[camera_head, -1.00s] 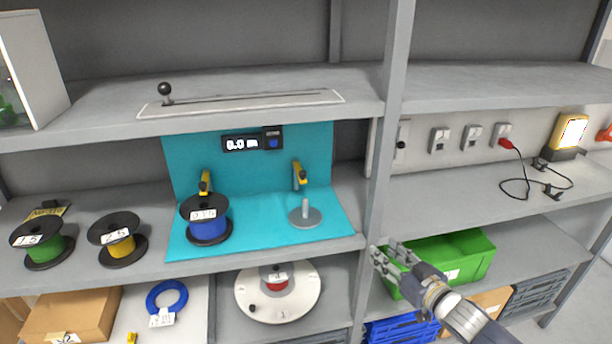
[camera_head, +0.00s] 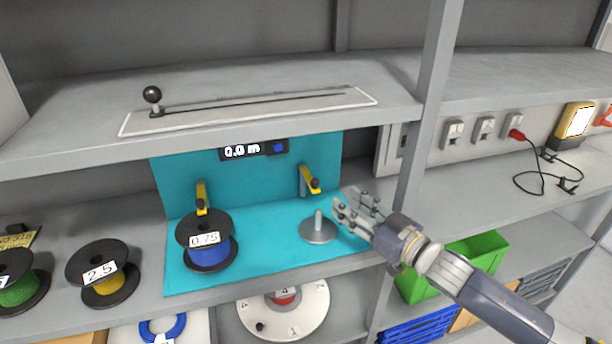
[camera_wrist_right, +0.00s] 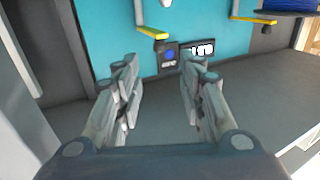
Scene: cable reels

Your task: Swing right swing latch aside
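The right swing latch (camera_head: 310,180) is a yellow arm on a grey post, standing behind the empty grey spindle (camera_head: 319,231) on the teal mat. It also shows in the right wrist view (camera_wrist_right: 152,33) at the top, ahead of the fingers. The left swing latch (camera_head: 202,197) stands behind the blue reel (camera_head: 208,255) marked 0.75. My right gripper (camera_head: 347,207) is open and empty at the right edge of the mat, beside the spindle and apart from the latch. The right wrist view shows its two fingers (camera_wrist_right: 158,95) spread with nothing between them. My left gripper is not in view.
A grey shelf post (camera_head: 424,125) stands right of the mat. The upper shelf (camera_head: 85,105) with a black-knobbed slider (camera_head: 152,95) hangs above. The length display (camera_head: 252,150) is on the teal back panel. A yellow reel (camera_head: 105,284) and a green reel (camera_head: 22,292) stand left.

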